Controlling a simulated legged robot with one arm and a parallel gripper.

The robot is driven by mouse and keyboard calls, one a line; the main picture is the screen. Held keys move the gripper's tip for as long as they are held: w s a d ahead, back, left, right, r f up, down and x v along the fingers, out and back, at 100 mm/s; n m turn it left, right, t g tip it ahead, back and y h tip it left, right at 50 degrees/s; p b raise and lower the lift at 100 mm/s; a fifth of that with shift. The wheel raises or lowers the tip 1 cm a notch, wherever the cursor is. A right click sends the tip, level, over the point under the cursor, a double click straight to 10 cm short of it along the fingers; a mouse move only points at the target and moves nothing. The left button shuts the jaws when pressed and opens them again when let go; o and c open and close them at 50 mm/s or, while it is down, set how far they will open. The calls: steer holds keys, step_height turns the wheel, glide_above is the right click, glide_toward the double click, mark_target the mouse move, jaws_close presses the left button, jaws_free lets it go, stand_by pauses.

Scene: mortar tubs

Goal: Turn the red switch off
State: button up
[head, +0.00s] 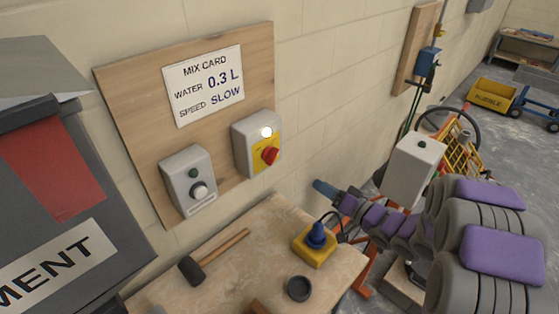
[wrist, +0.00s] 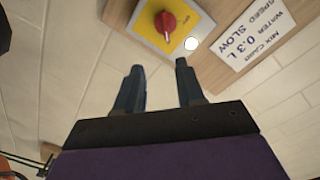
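The red switch (head: 270,155) is a rotary knob on a yellow plate, on a grey box (head: 243,146) fixed to a wooden wall board. A round white lamp (head: 266,132) above the knob looks lit. The wrist view shows the red switch (wrist: 165,22) beyond the fingertips, with the lamp (wrist: 191,44) beside it. My gripper (wrist: 158,68) is open and empty, its two dark blue fingers apart and clear of the switch. In the head view my gripper (head: 321,187) is to the right of and below the switch box; its fingers are hard to make out there.
A second grey box (head: 189,180) with a pale knob and green button is left of the switch. A mix card (head: 204,84) hangs above. Below is a bench (head: 222,278) with a mallet (head: 212,258), a yellow-blue item (head: 315,244) and a dark cup (head: 299,288).

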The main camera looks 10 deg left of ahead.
steer(key=b, duration=0.3)
glide_toward(275, 159)
steer(key=shift+y, duration=0.3)
steer(key=x, duration=0.9)
steer(key=shift+w+f, duration=0.1)
steer(key=shift+f, duration=0.2)
steer(key=shift+d, duration=0.15)
jaws_close()
